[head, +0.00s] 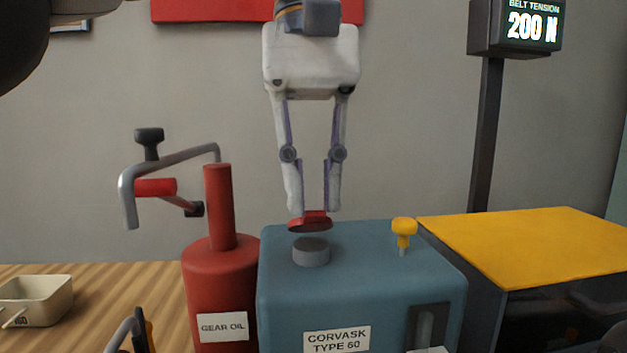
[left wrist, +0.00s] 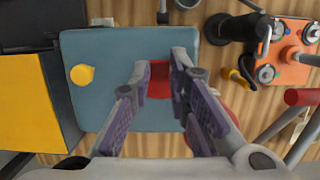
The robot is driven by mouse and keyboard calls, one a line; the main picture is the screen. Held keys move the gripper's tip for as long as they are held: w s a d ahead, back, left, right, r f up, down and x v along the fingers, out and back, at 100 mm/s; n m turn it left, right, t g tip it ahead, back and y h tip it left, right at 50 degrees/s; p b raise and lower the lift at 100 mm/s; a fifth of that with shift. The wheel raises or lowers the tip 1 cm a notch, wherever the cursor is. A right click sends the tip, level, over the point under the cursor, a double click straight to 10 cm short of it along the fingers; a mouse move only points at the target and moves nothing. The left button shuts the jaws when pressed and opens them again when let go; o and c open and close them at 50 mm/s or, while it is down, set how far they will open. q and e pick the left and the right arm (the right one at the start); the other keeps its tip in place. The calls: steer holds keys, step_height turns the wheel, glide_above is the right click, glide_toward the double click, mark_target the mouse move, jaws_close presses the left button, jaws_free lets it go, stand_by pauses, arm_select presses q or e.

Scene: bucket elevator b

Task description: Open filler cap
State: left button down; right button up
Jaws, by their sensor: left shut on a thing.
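The blue gearbox (head: 365,285), labelled CORVASK TYPE 60, stands in the middle. The red filler cap (head: 310,222) is between the fingertips of my left gripper (head: 310,212), which is shut on it. The cap is slightly tilted and sits just above the grey filler neck (head: 311,252), apart from it. In the left wrist view the cap (left wrist: 158,80) shows between the fingers over the gearbox (left wrist: 110,50), and the neck is hidden. My right gripper is not in view.
A yellow-topped dipstick (head: 404,228) rises from the gearbox. The red gear oil can (head: 221,270), with a bent pump handle (head: 180,157), stands close on the left. A yellow cover (head: 545,240) is on the right. A beige tray (head: 40,300) lies on the wooden table.

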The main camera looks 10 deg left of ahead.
arm_select(q)
steer(key=c, duration=1.5)
jaws_free()
steer(key=shift+w, duration=0.1)
